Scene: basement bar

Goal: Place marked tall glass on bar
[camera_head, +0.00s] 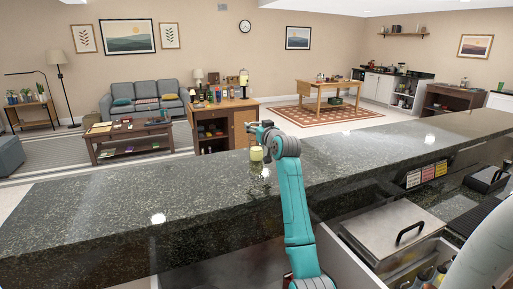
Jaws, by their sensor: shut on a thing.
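A small pale yellow-green glass (256,154) shows just below my gripper, over the dark speckled bar top (130,204). It looks upright. My gripper (257,136) is at the end of the teal arm, above the bar's far edge, and is shut on the glass. The arm's wrist joints hide part of the gripper, and the fingers are too small to make out clearly. I cannot tell whether the glass's base touches the bar, and no mark on it can be made out.
The bar top is clear on both sides of my arm. Below it at right are a steel lidded bin (393,232), several small labelled boxes (427,173) and a black tray (487,180). A wooden cabinet (222,124) with bottles stands beyond the bar.

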